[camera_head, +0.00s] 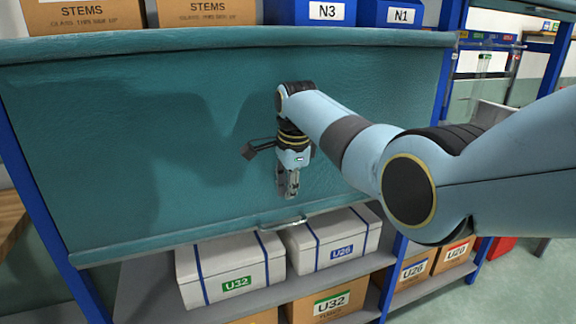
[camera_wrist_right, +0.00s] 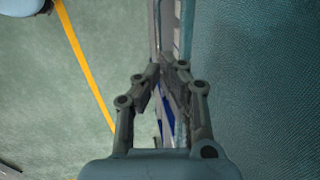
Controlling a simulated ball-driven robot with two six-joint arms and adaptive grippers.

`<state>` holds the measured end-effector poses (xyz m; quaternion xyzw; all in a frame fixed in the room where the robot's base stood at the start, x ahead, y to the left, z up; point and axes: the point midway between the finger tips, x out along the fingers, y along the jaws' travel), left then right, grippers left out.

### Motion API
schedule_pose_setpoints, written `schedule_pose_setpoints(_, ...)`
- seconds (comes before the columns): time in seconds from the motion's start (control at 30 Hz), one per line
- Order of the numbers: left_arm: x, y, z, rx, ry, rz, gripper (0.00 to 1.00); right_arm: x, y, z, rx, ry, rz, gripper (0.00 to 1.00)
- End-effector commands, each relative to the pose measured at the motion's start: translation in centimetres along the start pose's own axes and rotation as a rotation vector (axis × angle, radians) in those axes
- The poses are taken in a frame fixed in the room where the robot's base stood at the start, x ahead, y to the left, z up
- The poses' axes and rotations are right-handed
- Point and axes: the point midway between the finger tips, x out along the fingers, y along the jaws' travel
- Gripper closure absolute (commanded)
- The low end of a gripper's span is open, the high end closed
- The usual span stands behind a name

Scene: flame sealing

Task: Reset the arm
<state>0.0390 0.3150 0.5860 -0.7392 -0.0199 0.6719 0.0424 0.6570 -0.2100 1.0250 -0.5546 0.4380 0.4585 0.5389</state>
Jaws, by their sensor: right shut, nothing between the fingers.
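My right gripper (camera_head: 289,192) hangs pointing down in front of a teal panel (camera_head: 150,150), near the panel's lower edge. In the right wrist view my right gripper (camera_wrist_right: 163,70) has its fingertips together, with nothing seen between them. The teal surface (camera_wrist_right: 265,80) fills the right side of that view, beside the fingers. My right arm (camera_head: 350,135) comes in from the right of the head view, bent at the elbow. My left gripper is not in view.
Below the panel, white boxes (camera_head: 230,270) with blue straps stand on a grey shelf. Cardboard boxes (camera_head: 330,300) sit lower. Above are STEMS cartons (camera_head: 90,15) and blue bins (camera_head: 310,12). Green floor with a yellow line (camera_wrist_right: 85,60) lies open left of the gripper in the wrist view.

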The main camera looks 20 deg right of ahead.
Motion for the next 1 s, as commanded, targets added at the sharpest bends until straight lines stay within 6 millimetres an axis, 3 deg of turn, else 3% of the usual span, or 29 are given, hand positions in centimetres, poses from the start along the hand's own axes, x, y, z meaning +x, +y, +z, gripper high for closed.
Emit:
schedule_pose_setpoints(0.23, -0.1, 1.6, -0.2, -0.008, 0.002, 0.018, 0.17, -3.3, 0.0, 0.1, -0.001, -0.001, -0.001, 1.00)
schedule_pose_setpoints(0.37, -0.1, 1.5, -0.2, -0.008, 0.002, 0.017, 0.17, -3.8, 0.0, 0.1, -0.001, -0.001, 0.000, 1.00)
schedule_pose_setpoints(0.47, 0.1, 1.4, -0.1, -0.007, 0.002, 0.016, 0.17, -3.0, 0.6, 0.1, -0.001, -0.001, 0.012, 1.00)
schedule_pose_setpoints(0.57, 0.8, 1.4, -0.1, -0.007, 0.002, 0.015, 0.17, 0.1, 3.1, 0.0, 0.001, -0.001, 0.058, 1.00)
schedule_pose_setpoints(0.67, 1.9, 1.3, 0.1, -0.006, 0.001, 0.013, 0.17, 5.2, 7.8, -0.4, 0.005, 0.003, 0.142, 1.00)
schedule_pose_setpoints(0.8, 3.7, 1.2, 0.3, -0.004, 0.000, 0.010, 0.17, 13.4, 16.5, -1.2, 0.011, 0.010, 0.284, 1.00)
schedule_pose_setpoints(1.0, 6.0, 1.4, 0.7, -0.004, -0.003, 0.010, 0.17, 24.0, 29.8, -2.3, -0.058, 0.005, 0.421, 1.00)
